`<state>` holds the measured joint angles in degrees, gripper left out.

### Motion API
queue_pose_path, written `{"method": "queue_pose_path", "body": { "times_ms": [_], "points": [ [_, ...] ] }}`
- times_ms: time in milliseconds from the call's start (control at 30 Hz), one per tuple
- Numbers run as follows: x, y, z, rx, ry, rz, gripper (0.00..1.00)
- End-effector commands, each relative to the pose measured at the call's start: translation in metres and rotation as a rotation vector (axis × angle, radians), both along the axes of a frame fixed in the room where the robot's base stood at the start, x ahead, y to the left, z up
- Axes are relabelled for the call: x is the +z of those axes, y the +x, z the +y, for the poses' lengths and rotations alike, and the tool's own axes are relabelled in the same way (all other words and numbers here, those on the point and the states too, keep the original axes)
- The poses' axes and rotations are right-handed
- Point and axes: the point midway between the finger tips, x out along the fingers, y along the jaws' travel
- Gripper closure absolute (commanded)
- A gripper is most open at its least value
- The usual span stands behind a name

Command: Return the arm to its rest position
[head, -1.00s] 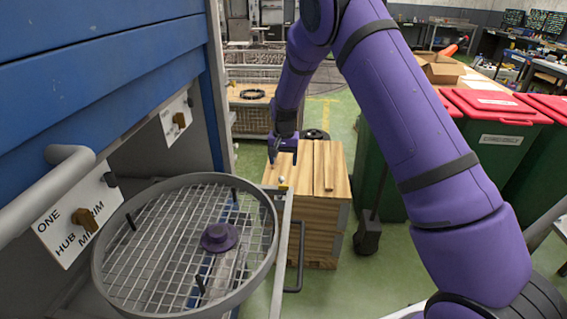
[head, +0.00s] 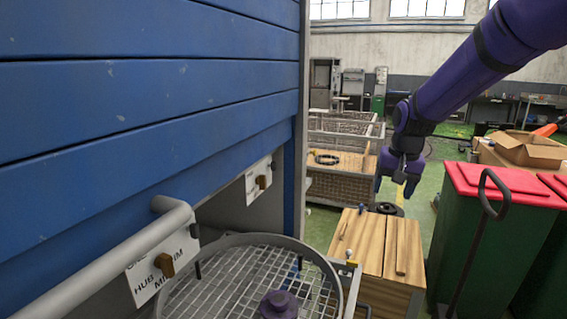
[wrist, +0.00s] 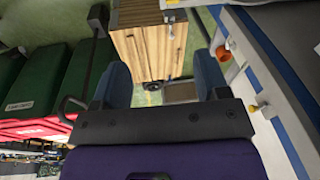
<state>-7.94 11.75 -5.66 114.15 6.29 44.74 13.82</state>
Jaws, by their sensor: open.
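My purple arm reaches in from the upper right of the head view. My gripper (head: 395,186) hangs at its end, fingers pointing down, above and behind the wooden crate (head: 375,262). In the wrist view my gripper (wrist: 164,85) shows two dark blue fingers spread wide apart with nothing between them. The crate (wrist: 150,45) lies beyond the fingertips there. The round wire-mesh turntable (head: 225,285) is at the bottom of the head view, with a purple hub (head: 278,305) on it. My gripper is well clear of the turntable.
A blue slatted cabinet (head: 140,110) with a grey bar handle (head: 110,265) fills the left. Green bins (head: 490,240) with red lids stand at the right. A cardboard box (head: 530,150) and wicker baskets (head: 345,185) are behind. Green floor lies open between crate and bins.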

Motion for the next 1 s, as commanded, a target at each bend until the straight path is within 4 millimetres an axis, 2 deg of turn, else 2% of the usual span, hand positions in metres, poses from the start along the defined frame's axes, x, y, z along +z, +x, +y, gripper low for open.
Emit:
{"method": "queue_pose_path", "body": {
  "times_ms": [33,200,500,733,1000],
  "points": [
    [0.015,-0.015,-0.003,0.009,0.001,-0.018,0.32],
    [0.051,-0.061,-0.011,0.047,-0.003,-0.064,0.32],
    [0.095,-0.148,-0.022,0.115,-0.027,-0.145,0.32],
    [0.11,-0.215,-0.028,0.164,-0.059,-0.206,0.32],
    [0.109,-0.288,-0.033,0.214,-0.109,-0.272,0.32]
  ]
}}
